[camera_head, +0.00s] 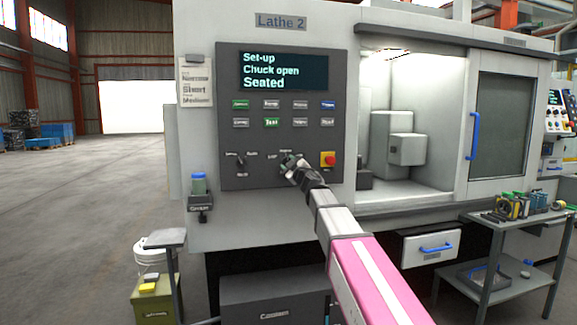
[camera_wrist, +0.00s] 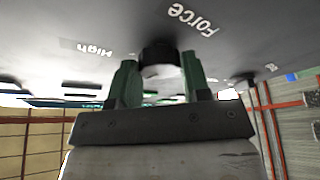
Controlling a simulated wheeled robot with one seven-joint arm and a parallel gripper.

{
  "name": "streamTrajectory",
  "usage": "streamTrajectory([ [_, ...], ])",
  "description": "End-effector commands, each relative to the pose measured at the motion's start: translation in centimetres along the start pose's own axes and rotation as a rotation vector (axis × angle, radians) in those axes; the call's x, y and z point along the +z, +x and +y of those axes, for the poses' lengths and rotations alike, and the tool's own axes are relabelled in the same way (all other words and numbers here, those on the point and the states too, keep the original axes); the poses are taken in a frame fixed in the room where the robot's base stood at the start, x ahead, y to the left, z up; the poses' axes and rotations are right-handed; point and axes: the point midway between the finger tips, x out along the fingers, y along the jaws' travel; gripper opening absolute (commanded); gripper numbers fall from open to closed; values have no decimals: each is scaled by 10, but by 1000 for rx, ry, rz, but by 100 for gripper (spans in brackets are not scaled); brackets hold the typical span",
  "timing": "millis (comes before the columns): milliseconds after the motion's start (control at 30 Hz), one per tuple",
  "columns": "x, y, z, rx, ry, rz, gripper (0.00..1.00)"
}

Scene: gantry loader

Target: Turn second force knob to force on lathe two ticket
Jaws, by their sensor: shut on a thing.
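The Lathe 2 control panel (camera_head: 255,165) faces me, with a lit screen (camera_head: 283,71) reading "Set-up", "Chuck open" and "Seated". The force knob (camera_wrist: 159,54) is a dark round knob, with the labels "Force" and "High" beside it in the wrist view. My gripper (camera_head: 291,163) is at the knob, low on the right half of the panel. In the wrist view my gripper's green fingers (camera_wrist: 158,80) stand on both sides of the knob, shut on it. The knob's pointer is hidden. A ticket (camera_head: 196,83) with several printed lines hangs at the panel's left.
Several push buttons sit above. A cart (camera_head: 515,225) with tools stands at right, and a small stand (camera_head: 165,238) at lower left.

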Motion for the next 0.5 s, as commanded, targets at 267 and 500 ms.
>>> streamTrajectory([
  [267,0,0,1,-59,-144,0,20],
  [500,0,0,1,-84,-200,1,20],
])
